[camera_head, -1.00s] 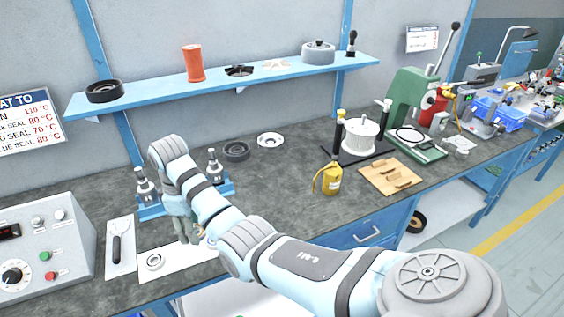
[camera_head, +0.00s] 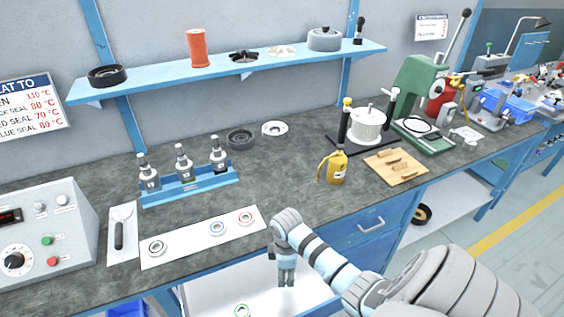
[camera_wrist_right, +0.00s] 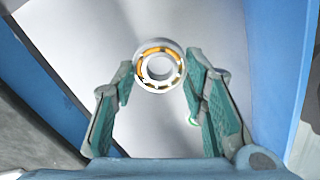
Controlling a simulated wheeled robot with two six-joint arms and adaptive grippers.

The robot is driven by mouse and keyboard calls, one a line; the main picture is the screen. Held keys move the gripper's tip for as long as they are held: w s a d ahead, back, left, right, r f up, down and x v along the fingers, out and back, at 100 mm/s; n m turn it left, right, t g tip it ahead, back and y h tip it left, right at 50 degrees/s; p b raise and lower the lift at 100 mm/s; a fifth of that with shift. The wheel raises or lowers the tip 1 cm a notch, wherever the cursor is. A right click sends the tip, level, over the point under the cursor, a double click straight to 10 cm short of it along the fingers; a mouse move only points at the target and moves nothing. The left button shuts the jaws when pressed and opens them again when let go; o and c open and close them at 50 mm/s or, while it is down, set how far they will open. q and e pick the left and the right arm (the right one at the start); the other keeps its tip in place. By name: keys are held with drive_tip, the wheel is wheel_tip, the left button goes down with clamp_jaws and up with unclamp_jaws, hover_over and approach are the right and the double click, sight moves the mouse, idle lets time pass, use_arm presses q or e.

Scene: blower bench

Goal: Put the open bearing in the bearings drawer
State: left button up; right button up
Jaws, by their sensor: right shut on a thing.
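The open bearing (camera_wrist_right: 160,67), a metal ring with an orange cage, is between the fingertips of my right gripper (camera_wrist_right: 159,84) in the right wrist view. The gripper is shut on it. In the head view my right gripper (camera_head: 286,284) points down over an open drawer (camera_head: 205,291) with a white inside, below the bench top; the bearing cannot be made out there. The drawer's pale floor and blue walls show behind the bearing in the wrist view. A green-ringed bearing (camera_head: 242,310) lies in the drawer. My left gripper is out of view.
A white mat (camera_head: 187,238) on the bench holds bearings with dark (camera_head: 157,247), blue (camera_head: 217,228) and red (camera_head: 246,218) rings. A blue rack (camera_head: 190,188) with three bottles stands behind it. A shut drawer (camera_head: 350,237) is to the right.

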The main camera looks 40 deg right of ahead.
sight(285, 288)
wheel_tip(285, 288, down, 7)
drive_tip(key=shift+f+b, duration=0.2)
drive_tip(key=shift+b, duration=0.95)
drive_tip(key=shift+r, duration=0.1)
drive_tip(key=o, duration=1.2)
wheel_tip(285, 288, up, 12)
drive_tip(key=p, duration=0.4)
drive_tip(key=shift+p, duration=0.35)
